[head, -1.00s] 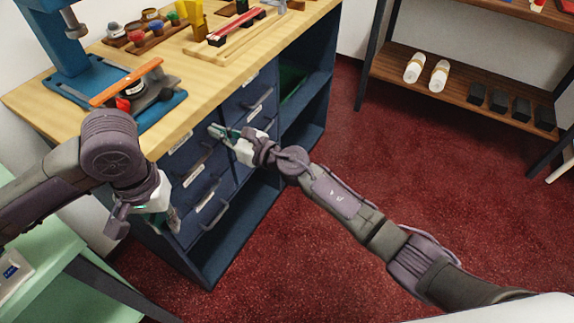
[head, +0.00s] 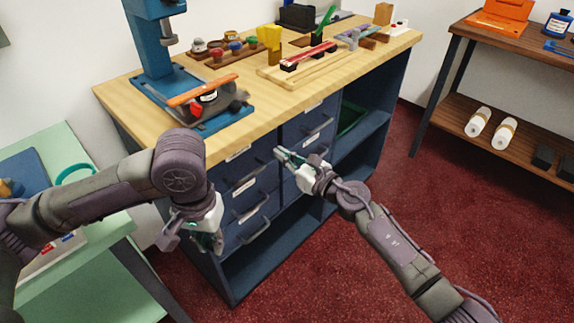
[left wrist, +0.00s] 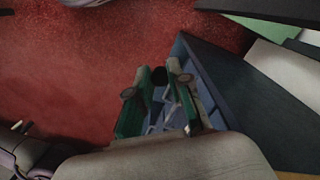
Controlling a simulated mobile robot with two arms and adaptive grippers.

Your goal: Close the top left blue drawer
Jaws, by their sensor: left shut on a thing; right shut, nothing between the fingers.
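The blue cabinet (head: 277,270) stands under a wooden top, with two columns of labelled drawers. The top left drawer (head: 230,170) looks flush or nearly so with the cabinet front; I cannot tell if a small gap remains. My right gripper (head: 279,153) is shut and empty, its fingertips close to the right end of that drawer's front. My left gripper (head: 218,243) is low at the cabinet's left front edge, beside the bottom left drawer (head: 240,236). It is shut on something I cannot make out. The left wrist view shows its green fingers (left wrist: 158,105) before the blue cabinet.
The wooden top (head: 285,108) holds a blue press (head: 157,40), paint jars and other items. A green table (head: 80,285) stands at left. A brown shelf (head: 455,115) with white rolls stands at right. Red carpet (head: 350,280) lies open in front of the cabinet.

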